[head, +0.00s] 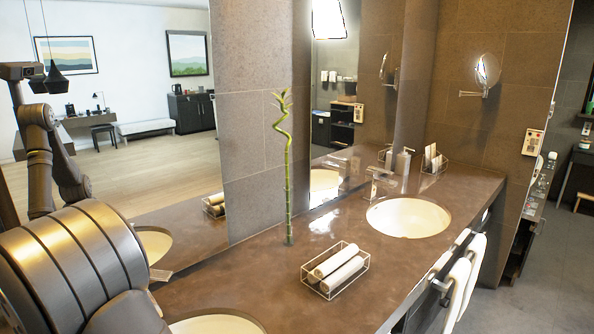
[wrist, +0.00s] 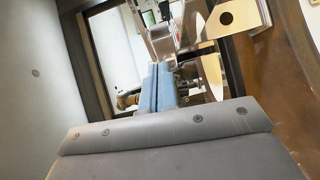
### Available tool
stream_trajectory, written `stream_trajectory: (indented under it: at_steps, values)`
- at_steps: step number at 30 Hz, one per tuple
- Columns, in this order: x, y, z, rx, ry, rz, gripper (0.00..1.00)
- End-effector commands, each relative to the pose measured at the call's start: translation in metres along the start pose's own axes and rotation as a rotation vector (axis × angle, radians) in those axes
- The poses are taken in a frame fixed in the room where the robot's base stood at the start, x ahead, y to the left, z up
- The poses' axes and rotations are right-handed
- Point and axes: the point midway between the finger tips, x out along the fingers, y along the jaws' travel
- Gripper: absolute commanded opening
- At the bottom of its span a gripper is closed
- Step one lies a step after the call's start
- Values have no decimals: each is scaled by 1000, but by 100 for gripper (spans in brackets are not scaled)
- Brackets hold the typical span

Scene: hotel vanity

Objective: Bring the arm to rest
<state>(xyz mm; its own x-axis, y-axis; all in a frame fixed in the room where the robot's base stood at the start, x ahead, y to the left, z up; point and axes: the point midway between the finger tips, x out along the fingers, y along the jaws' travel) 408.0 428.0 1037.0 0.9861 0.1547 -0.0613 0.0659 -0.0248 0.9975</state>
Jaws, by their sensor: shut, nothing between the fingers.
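My gripper (wrist: 157,84) shows in the wrist view as two blue-grey fingers pressed together, with a thin seam between them and nothing held. The broad grey body of my wrist fills the bottom of that view. In the head view, a large dark part of my arm fills the lower left corner; my gripper cannot be made out there.
The brown counter (head: 236,272) carries a wire tray of rolled towels (head: 335,270), a tall bamboo stalk (head: 288,190), a round basin (head: 408,217) and a soap dispenser (head: 403,162). Another basin (head: 215,325) is at the bottom edge. White towels (head: 463,280) hang at the front.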

Motion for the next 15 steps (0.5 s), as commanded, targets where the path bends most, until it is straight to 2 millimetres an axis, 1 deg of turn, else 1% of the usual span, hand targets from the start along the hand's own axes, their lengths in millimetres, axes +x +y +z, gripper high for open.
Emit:
stream_trajectory:
  at_steps: [6, 15]
  values:
    - [6, -8, -18, 17, 122, -78, 0]
    - [8, -16, -32, 23, 224, -153, 0]
